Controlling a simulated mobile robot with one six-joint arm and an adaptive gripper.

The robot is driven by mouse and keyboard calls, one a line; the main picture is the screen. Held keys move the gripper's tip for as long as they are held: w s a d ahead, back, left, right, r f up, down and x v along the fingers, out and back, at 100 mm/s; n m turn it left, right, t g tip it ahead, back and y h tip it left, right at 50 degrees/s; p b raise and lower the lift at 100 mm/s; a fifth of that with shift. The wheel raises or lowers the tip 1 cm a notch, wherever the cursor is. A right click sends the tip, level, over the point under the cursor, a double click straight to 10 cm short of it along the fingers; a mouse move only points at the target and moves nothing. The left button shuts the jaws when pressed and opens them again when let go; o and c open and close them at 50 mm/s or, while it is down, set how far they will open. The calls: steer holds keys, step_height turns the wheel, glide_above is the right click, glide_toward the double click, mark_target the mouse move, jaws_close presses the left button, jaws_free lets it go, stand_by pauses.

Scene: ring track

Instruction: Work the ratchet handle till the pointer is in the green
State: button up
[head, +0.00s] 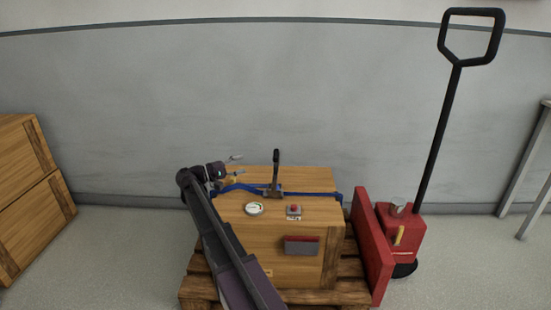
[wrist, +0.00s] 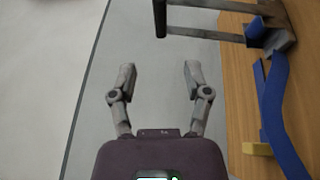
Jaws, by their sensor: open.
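The ratchet handle (head: 276,165) is dark and stands nearly upright on top of a wooden crate (head: 310,208). Its ratchet sits on a blue strap (head: 312,195) across the crate. A round white gauge (head: 254,209) lies on the crate's top in front; its pointer is too small to read. My gripper (head: 236,168) is open and empty, left of the handle and apart from it. In the wrist view, the two fingers (wrist: 160,76) are spread with only bare floor or wall behind them. The handle's dark grip (wrist: 160,20) shows beyond the fingertips, and the blue strap (wrist: 281,110) runs at right.
A red button (head: 294,209) is beside the gauge. A grey and red holder (head: 302,246) is on the crate's front. The crate stands on a wooden pallet (head: 193,287). A red pallet jack (head: 404,236) is at right, more crates (head: 30,205) at left, a grey wall behind.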

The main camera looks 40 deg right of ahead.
mark_target(275, 153)
steer(key=p+x, duration=0.1)
steer(key=x, duration=1.2)
steer(key=shift+s+d, duration=0.15)
steer(key=shift+d, duration=0.2)
jaws_close()
